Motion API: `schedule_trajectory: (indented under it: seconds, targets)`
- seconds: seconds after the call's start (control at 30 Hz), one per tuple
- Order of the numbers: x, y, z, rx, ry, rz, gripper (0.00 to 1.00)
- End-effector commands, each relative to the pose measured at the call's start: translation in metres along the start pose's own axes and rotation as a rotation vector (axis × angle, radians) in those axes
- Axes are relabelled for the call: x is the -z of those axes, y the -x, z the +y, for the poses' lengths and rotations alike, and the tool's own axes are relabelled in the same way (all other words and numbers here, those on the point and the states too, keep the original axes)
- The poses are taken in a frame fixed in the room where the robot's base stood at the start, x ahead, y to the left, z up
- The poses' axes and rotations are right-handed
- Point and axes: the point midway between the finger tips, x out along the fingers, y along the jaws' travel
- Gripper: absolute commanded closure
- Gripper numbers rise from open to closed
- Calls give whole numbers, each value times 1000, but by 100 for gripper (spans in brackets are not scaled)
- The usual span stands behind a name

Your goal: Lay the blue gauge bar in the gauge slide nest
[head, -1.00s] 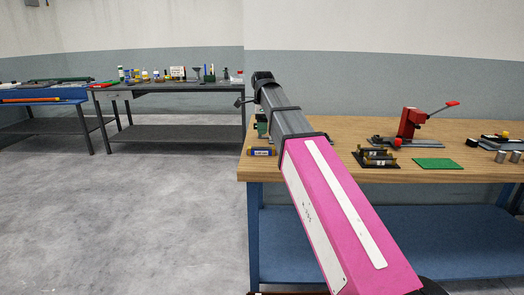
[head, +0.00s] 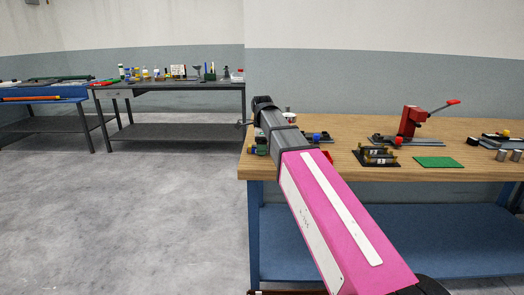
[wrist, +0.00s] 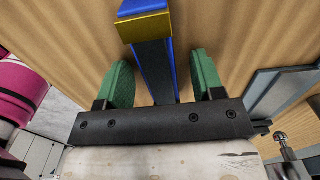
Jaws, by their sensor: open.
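The blue gauge bar (wrist: 152,62) has a yellow end block and lies on the wooden bench top. In the wrist view it runs between the two green fingers of my gripper (wrist: 161,68), with a gap on each side. My gripper is open. In the head view the bar's yellow end (head: 250,150) shows at the bench's left end, and my arm hides most of the rest. A grey slide with a blue knob (head: 316,137) stands partly behind my arm. I cannot tell for certain whether it is the gauge slide nest.
The bench (head: 345,169) also holds a black fixture (head: 377,157), a green mat (head: 438,162), a red lever press (head: 411,122) and metal cylinders (head: 508,155) at the right. A grey metal plate (wrist: 277,92) lies right of my gripper. A dark workbench (head: 180,87) stands farther left.

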Motion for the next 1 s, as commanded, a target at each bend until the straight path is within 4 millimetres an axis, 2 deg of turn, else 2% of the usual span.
schedule_trajectory:
  seconds: [0.13, 0.3, 0.33, 0.77, 0.87, 1.0]
  targets:
    - [0, 0, 0, 0, 0, 0, 38]
    - [0, 0, 0, 0, 0, 0, 94]
    - [0, 0, 0, 0, 0, 0, 98]
    - [0, 6, 0, 0, 0, 0, 97]
    - [0, 14, -1, 0, 0, 0, 97]
    - [0, 34, -1, 2, 0, 0, 97]
